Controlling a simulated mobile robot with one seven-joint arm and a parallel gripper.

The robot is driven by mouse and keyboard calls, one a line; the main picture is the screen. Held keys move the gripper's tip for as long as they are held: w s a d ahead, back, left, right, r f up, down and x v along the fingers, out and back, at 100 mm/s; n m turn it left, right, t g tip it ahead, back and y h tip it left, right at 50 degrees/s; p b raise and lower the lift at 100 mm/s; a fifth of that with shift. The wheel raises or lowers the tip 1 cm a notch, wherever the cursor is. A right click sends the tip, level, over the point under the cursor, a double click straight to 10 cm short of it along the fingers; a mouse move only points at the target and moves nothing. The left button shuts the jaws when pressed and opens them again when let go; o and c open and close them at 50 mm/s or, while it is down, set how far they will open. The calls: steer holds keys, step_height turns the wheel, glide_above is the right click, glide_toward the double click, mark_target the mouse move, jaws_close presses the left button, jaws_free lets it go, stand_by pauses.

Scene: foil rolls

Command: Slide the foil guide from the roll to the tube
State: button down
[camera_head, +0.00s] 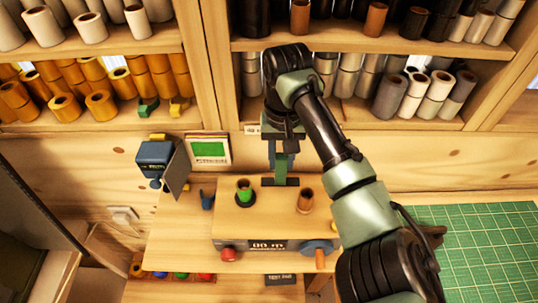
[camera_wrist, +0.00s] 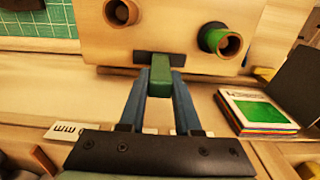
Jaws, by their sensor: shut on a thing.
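The foil guide (camera_head: 280,172) is a green upright piece at the back edge of the wooden winder box, by a short dark strip (camera_head: 292,182). In the wrist view the guide (camera_wrist: 160,72) sits between my blue fingers, near the strip's middle. My gripper (camera_head: 281,155) comes down from behind the box and is shut on the guide. The green foil roll (camera_head: 245,186) stands on the box top left of the guide. The copper-brown tube (camera_head: 305,200) stands upright to its right. In the wrist view the roll (camera_wrist: 217,38) is right and the tube (camera_wrist: 121,12) left.
The box front has a display (camera_head: 267,246), a red knob (camera_head: 228,254) and a blue crank wheel (camera_head: 318,247) with an orange handle. A green cutting mat (camera_head: 485,245) lies at right. A blue device (camera_head: 155,155) and booklets (camera_head: 209,150) stand left. Shelves of rolls are behind.

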steer(key=d, duration=0.2)
steer(key=shift+d, duration=0.4)
steer(key=c, duration=0.6)
jaws_free()
steer(key=shift+d, duration=0.1)
steer(key=shift+w+r, duration=0.1)
steer(key=shift+r, duration=0.5)
step_height(320, 180, up, 12)
steer(key=shift+f+b, duration=0.1)
steer(key=shift+b, duration=0.2)
